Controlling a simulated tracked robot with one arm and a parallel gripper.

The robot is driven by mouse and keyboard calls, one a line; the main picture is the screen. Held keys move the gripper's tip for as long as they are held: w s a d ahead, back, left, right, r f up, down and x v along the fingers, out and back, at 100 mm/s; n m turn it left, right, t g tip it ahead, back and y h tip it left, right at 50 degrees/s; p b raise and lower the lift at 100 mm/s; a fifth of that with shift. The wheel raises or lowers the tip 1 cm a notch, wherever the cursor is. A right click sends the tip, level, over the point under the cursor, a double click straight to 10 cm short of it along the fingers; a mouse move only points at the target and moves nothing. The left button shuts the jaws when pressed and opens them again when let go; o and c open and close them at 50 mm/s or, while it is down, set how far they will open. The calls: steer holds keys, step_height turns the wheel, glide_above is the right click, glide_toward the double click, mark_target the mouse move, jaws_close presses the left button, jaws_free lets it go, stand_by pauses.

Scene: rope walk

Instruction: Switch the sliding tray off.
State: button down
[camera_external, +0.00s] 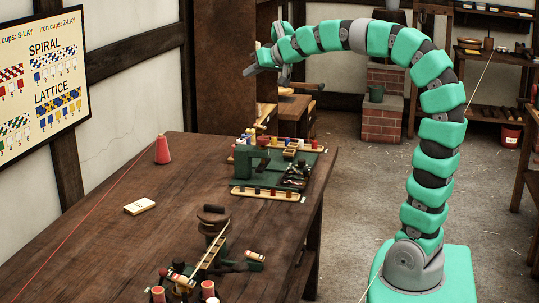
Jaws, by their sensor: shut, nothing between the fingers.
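My gripper (250,71) is at the far left end of my raised green arm. It is shut and empty, high above the far end of the wooden table and touching nothing. A dark green base (246,162) stands on the table below it, with small coloured pegs, cups and dark metal parts on it. I cannot tell for sure which part is the sliding tray, and no switch can be made out at this size.
A red line runs along the left. A pattern board (42,70) hangs on the wall. A brick hearth (385,120) stands behind.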

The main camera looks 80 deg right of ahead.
steer(key=s+d+f+m+g+h+b, duration=0.1)
steer(key=s+d+f+m+g+b, duration=0.35)
steer(key=d+f, duration=1.2)
steer(key=s+d+f+m+g+b, duration=0.1)
steer(key=s+d+f+m, duration=0.2)
steer(key=s+d+f, duration=0.3)
steer(key=s+d+f+m+b, duration=0.1)
steer(key=s+d+f+m, duration=0.2)
steer(key=s+d+f, duration=0.3)
steer(key=s+f, duration=0.4)
steer(key=f, duration=0.2)
steer(key=shift+s+f+m+g, duration=0.25)
steer(key=shift+f+m+g, duration=0.1)
steer(key=shift+f, duration=0.05)
steer(key=shift+d+f, duration=0.1)
steer(key=b, duration=0.2)
glide_toward(309, 177)
step_height(309, 177, down, 3)
steer(key=s, duration=0.2)
steer(key=w, duration=0.1)
steer(key=w+d, duration=0.1)
steer(key=w, duration=0.1)
steer(key=shift+d+f, duration=0.35)
steer(key=shift+d, duration=0.05)
steer(key=shift+w, duration=0.4)
steer(key=shift+w+r, duration=0.1)
